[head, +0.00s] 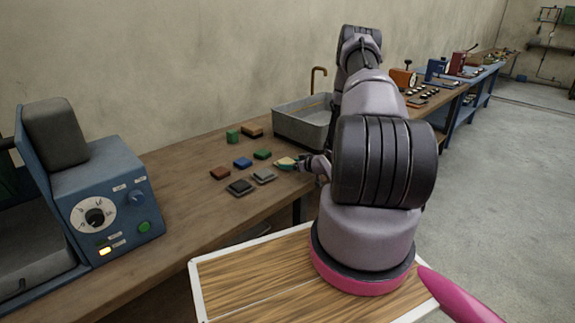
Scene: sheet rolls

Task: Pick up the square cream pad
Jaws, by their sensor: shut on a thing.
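The cream pad (286,162) is at the front edge area of the wooden workbench, right of the other pads. Its far side looks greenish. My gripper (298,163) reaches it from the right and is shut on it. The fingers are small here and partly hidden by my own arm, which fills the middle of the view. I cannot tell whether the pad touches the bench top or is slightly above it.
A grey pad (264,176), a black pad (240,187), a brown pad (220,173), a blue pad (242,163) and a green pad (262,154) lie nearby. A grey sink (300,122) stands behind. A blue machine (112,200) stands at the left.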

